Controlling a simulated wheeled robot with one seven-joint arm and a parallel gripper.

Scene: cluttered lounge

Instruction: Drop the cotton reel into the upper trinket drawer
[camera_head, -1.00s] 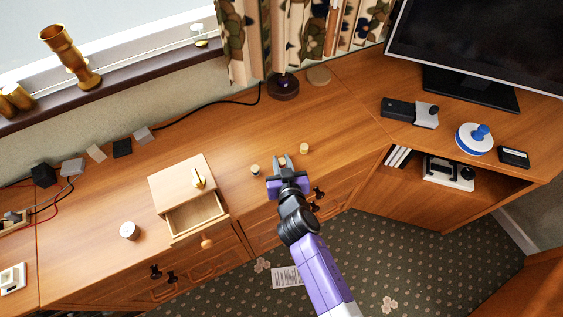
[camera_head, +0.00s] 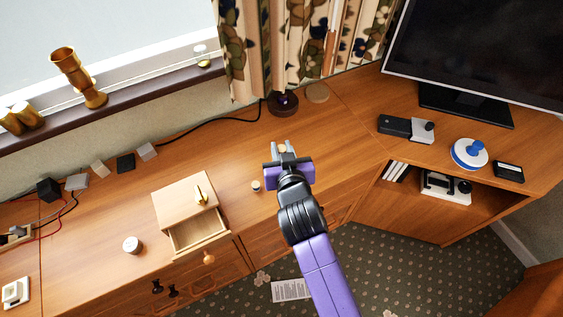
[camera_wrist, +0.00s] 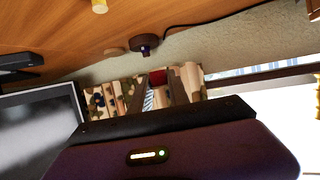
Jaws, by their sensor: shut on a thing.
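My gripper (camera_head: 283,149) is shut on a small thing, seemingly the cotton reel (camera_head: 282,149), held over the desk. It shows pale between the fingertips in the head view. In the wrist view, a dark red piece (camera_wrist: 157,77) shows between my fingers (camera_wrist: 156,92); its lower part is hard to make out. The wooden trinket box (camera_head: 177,203) stands on the desk to the left of my gripper. Its upper drawer (camera_head: 203,243) is pulled out toward the front edge, and its visible floor looks bare. An orange knob (camera_head: 208,258) is on the drawer front.
A brass ornament (camera_head: 201,193) is on the box top. A small reel-like piece (camera_head: 256,186) stands between box and gripper; a yellow one (camera_wrist: 99,5) shows in the wrist view. A white jar (camera_head: 132,245) is left of the box. The television (camera_head: 480,60) stands at right.

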